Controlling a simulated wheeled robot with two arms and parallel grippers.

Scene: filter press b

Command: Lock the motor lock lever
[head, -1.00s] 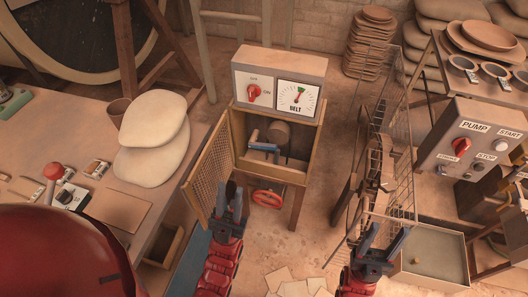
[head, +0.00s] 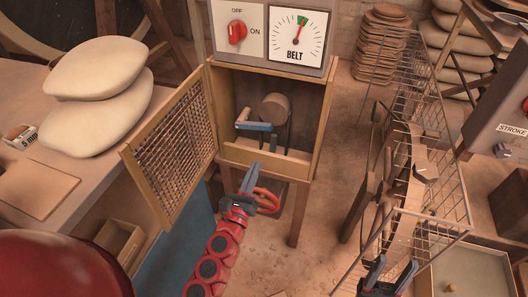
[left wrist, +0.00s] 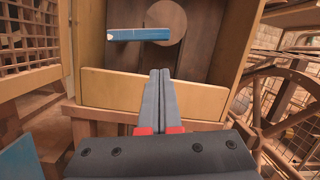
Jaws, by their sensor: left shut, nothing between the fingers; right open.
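The motor lock lever is a blue handle (head: 254,126) inside the open wooden cabinet (head: 308,150), in front of a round brown motor drum (head: 275,107). In the left wrist view the blue lever (left wrist: 140,35) lies horizontal, with the drum (left wrist: 166,22) behind it. My left gripper (head: 250,178) is shut and empty, in front of and below the cabinet's lower front board. In the left wrist view its fingertips (left wrist: 158,72) point at the cabinet opening, below the lever and apart from it. My right gripper (head: 389,272) is open and empty at the lower right, near the wire guard.
The mesh door (head: 178,135) stands open to the left. A red ring handle (head: 267,201) is below the cabinet, close to my left gripper. The belt panel (head: 268,38) is on top. A wire guard (head: 455,185) with a wheel stands right; the floor between is clear.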

